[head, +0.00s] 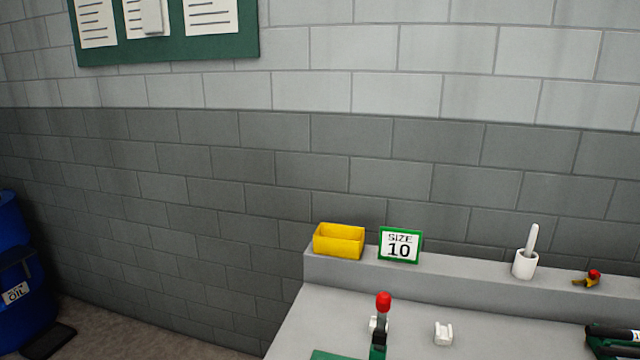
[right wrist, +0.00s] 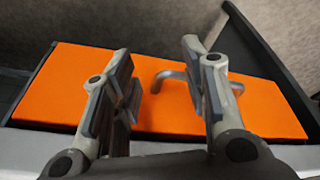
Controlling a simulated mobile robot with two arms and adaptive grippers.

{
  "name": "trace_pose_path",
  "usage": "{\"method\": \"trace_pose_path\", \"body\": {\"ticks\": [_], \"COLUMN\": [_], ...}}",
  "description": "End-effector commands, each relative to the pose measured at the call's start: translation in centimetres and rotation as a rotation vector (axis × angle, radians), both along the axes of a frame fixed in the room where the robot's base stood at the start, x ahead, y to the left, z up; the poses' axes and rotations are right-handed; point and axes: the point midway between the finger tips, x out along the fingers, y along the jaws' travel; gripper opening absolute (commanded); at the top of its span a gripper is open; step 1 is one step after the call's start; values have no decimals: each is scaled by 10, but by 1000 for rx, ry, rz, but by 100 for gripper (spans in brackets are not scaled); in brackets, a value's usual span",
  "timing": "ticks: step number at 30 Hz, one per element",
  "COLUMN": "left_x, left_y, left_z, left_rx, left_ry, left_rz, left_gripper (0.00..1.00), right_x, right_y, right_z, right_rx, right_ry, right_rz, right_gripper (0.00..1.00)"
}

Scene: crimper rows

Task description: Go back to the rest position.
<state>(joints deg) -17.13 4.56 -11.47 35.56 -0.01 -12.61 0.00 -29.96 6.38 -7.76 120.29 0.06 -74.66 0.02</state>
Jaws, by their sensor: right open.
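My right gripper (right wrist: 160,72) shows in the right wrist view. Its two fingers are spread apart with nothing between them. Beyond the fingers is a flat orange panel (right wrist: 70,85) with a curved grey handle (right wrist: 168,76), partly hidden by the right finger. I cannot tell how far the fingers are from the handle. Neither gripper shows in the head view, and my left gripper is in no view.
A grey bench (head: 310,318) at the lower right holds a yellow bin (head: 338,241), a "SIZE 10" sign (head: 400,246), a white cup (head: 524,265) and a red-topped tool (head: 383,303). Blue drums (head: 12,290) stand at far left. A dark edge (right wrist: 265,60) borders the orange panel.

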Motion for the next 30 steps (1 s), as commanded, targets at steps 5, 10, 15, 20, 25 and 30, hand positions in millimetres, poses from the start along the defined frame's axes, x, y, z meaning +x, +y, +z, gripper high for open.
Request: {"method": "trace_pose_path", "body": {"ticks": [5,10,15,20,25,30], "left_x": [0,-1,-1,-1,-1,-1], "left_y": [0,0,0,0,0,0], "left_z": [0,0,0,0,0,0], "left_rx": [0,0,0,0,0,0], "left_ry": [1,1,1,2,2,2], "left_rz": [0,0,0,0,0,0], "left_gripper": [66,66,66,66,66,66], "right_x": [-6,-22,-48,-82,-125,-167], "right_y": [0,-1,-5,-10,-18,-26], "right_z": [-64,-126,-183,-230,-271,-298], "right_rx": [-3,-6,-9,-12,-16,-20], "right_ry": [31,56,84,109,136,158], "right_rz": [5,10,16,22,29,33], "right_gripper": [41,41,41,41,41,41]}}
